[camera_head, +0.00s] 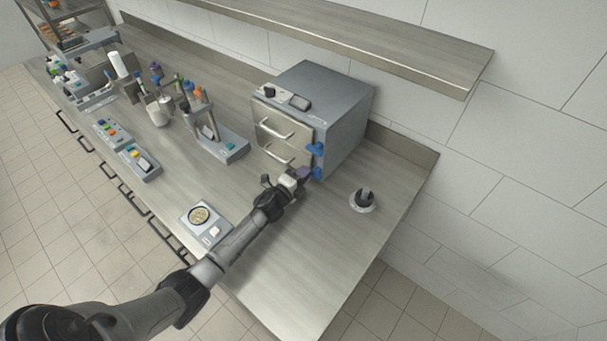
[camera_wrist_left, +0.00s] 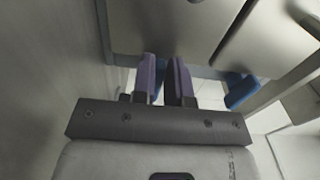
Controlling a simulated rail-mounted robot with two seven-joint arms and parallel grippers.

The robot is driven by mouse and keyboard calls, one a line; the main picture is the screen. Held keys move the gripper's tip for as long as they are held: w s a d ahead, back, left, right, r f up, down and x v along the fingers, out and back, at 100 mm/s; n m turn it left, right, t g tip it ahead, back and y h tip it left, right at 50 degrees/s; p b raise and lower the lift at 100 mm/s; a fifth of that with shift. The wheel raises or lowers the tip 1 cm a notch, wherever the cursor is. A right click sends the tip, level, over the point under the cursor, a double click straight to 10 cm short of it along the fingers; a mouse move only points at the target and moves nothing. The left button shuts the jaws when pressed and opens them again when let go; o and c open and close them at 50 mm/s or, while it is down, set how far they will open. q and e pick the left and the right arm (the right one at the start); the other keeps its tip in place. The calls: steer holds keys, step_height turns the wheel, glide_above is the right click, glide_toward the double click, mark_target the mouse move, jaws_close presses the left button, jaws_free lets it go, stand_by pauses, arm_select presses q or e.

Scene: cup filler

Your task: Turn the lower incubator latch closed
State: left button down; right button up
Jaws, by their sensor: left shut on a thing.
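The grey incubator (camera_head: 345,120) stands against the back wall, with two steel doors, one above the other. Both doors look closed. The blue upper latch (camera_head: 315,149) is at the right edge of the upper door. The blue lower latch (camera_head: 317,173) is below it, just beyond my left fingertips. My left gripper (camera_head: 303,173) reaches in from the front. In the left wrist view its purple fingers (camera_wrist_left: 167,68) are shut on the lower latch (camera_wrist_left: 160,92), seen as blue between them. Another blue latch part (camera_wrist_left: 241,92) shows to their right. The lower latch's exact angle is partly hidden.
A dark round knob on a pale base (camera_head: 363,199) stands right of the incubator. A small scale with a dish (camera_head: 200,216) is near the front edge. A grey stand (camera_head: 225,145) is left of the incubator. A shelf (camera_head: 370,40) hangs above. The right front counter is clear.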

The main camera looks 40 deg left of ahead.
arm_select(q)
steer(key=c, duration=1.2)
jaws_free()
steer(key=shift+o, duration=0.3)
steer(key=shift+s, duration=0.15)
steer(key=shift+s, duration=0.3)
steer(key=s, duration=0.8)
steer(key=s+p, duration=0.1)
steer(key=s, duration=0.4)
steer(key=shift+d, duration=0.3)
